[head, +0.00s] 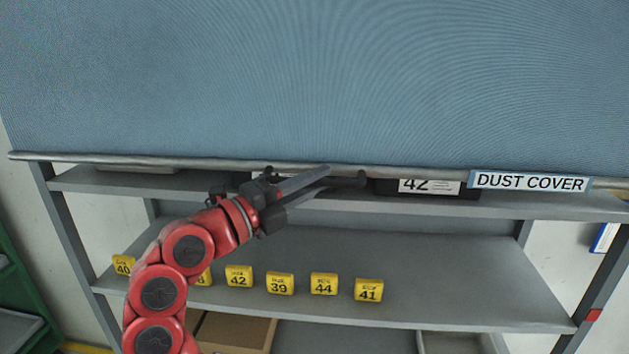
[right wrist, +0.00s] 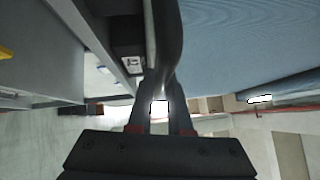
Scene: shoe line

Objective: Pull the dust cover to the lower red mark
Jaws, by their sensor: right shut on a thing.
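The blue dust cover (head: 320,80) hangs over the upper part of the shelf rack. Its grey bottom bar (head: 110,158) runs across just at the upper shelf, with a "DUST COVER" label (head: 530,181) at the right. My right gripper (head: 328,177) is shut on a dark handle (head: 357,180) at the middle of the bar. In the right wrist view the handle (right wrist: 168,45) runs up from between the fingers, with the cover (right wrist: 240,45) beside it. A red mark (head: 593,315) is on the right rack post, well below the bar. My left gripper is not in view.
Yellow size tags (head: 280,283) line the middle shelf (head: 430,265), which is otherwise bare. A dark box marked 42 (head: 415,186) sits behind the bar. A cardboard box (head: 235,332) is lower down. A green rack (head: 25,290) stands at the left.

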